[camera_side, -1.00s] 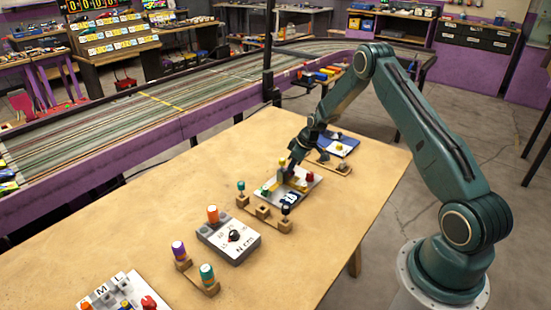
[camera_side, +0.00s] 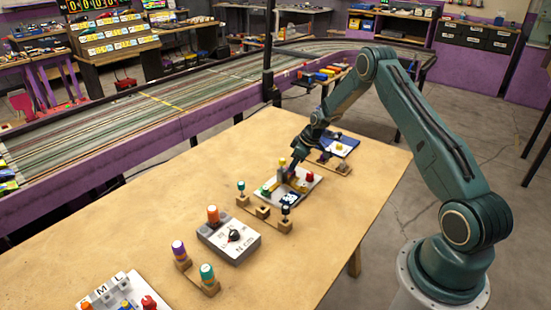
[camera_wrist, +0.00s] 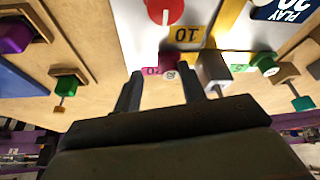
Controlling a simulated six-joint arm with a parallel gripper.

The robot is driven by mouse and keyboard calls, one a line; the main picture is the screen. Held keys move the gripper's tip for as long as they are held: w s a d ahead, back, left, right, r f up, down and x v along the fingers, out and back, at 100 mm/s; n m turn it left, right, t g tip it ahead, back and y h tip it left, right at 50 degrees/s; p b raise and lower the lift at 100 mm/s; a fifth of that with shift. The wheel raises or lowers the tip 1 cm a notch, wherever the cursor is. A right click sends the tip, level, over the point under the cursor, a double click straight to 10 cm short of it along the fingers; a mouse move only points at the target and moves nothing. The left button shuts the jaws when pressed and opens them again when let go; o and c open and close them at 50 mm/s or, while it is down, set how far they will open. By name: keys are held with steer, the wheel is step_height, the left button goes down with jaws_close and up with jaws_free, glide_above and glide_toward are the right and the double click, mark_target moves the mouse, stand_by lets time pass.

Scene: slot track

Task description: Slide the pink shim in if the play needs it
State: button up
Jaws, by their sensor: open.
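The white board (camera_side: 312,186) with a red knob, a yellow-topped piece, a green knob and a dark play readout lies on the table in the side view. My gripper (camera_side: 293,172) is low over its far side. In the wrist view, my gripper (camera_wrist: 160,80) is open, its two dark fingers apart. A dark pink piece (camera_wrist: 168,62), apparently the pink shim, with a pink "20" label, shows just beyond and between the fingertips. It is not gripped. A grey metal block (camera_wrist: 212,68) stands close beside the right fingertip. The play readout (camera_wrist: 287,10) is cut off and its number is unclear.
A wooden holder with upright handled pieces (camera_side: 263,211) stands in front of the board. A grey dial box (camera_side: 229,240) is nearer. A blue tray (camera_side: 341,147) and another wooden strip (camera_side: 333,165) lie behind.

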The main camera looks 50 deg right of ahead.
steer(key=d+v, duration=0.1)
steer(key=v, duration=1.3)
steer(key=s+a+r, duration=0.4)
steer(key=a+r, duration=0.8)
steer(key=r, duration=0.2)
steer(key=shift+a+r+m+h, duration=0.25)
steer(key=shift+r+m+h, duration=0.05)
steer(key=shift+r+h, duration=0.1)
steer(key=shift+d+f, duration=0.1)
steer(key=shift+f, duration=0.05)
steer(key=w+d+f, duration=0.3)
steer(key=d+f, duration=0.8)
steer(key=f, duration=0.3)
steer(key=shift+w+d+f+y, duration=0.25)
steer(key=shift+f+y, duration=0.15)
steer(key=shift+f, duration=0.1)
steer(key=shift+x, duration=6.8)
steer(key=shift+w, duration=0.1)
